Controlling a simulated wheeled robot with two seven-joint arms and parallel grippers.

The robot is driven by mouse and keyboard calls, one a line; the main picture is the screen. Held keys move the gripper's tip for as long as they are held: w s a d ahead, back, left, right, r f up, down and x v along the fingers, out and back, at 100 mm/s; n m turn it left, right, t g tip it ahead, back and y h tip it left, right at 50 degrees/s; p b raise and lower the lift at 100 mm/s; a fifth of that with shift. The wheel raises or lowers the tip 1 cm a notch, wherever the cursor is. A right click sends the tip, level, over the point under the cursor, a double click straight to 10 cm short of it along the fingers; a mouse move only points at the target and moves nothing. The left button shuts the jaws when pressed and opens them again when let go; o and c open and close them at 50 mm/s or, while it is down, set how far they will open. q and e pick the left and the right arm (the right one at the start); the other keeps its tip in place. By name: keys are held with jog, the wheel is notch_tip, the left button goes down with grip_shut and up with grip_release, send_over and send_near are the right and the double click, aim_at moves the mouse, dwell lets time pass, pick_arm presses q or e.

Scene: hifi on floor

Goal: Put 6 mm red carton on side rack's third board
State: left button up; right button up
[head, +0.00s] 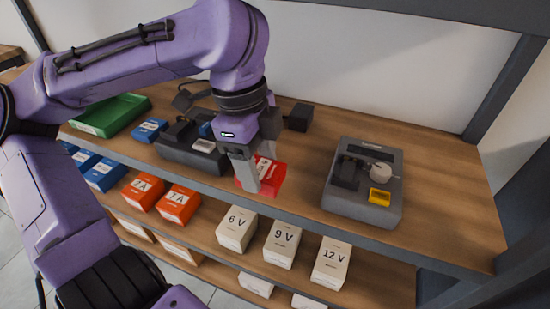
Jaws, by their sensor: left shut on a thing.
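A red carton (268,176) is between the fingers of my left gripper (255,175), which is shut on it. The carton is near the front edge of the rack's top board (300,208); whether it touches the board I cannot tell. The gripper's fingers hide part of the carton and its label, so I cannot read the size. My right gripper is not in view. I cannot tell from this view which board is the third one of the side rack.
A grey device with a yellow part (365,185) stands right of the carton, and another dark device (190,145) stands left. A green tray (112,114) is at the far left. White cartons (283,243) and orange cartons (178,202) line the board below. The top board's right end is clear.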

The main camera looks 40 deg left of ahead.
pick_arm(q)
jog(key=w, duration=0.2)
jog(key=w+a+f, duration=0.1)
jog(key=w, duration=0.2)
jog(key=w+b, duration=0.1)
jog(key=w, duration=0.1)
jog(key=shift+w+a+f, duration=0.35)
jog(key=shift+w, duration=0.05)
notch_tip(320, 180, down, 5)
jog(key=shift+b, duration=0.35)
jog(key=shift+w+a+f, duration=0.1)
jog(key=shift+w+f, duration=0.05)
jog(key=shift+f, duration=0.15)
jog(key=o, duration=1.1)
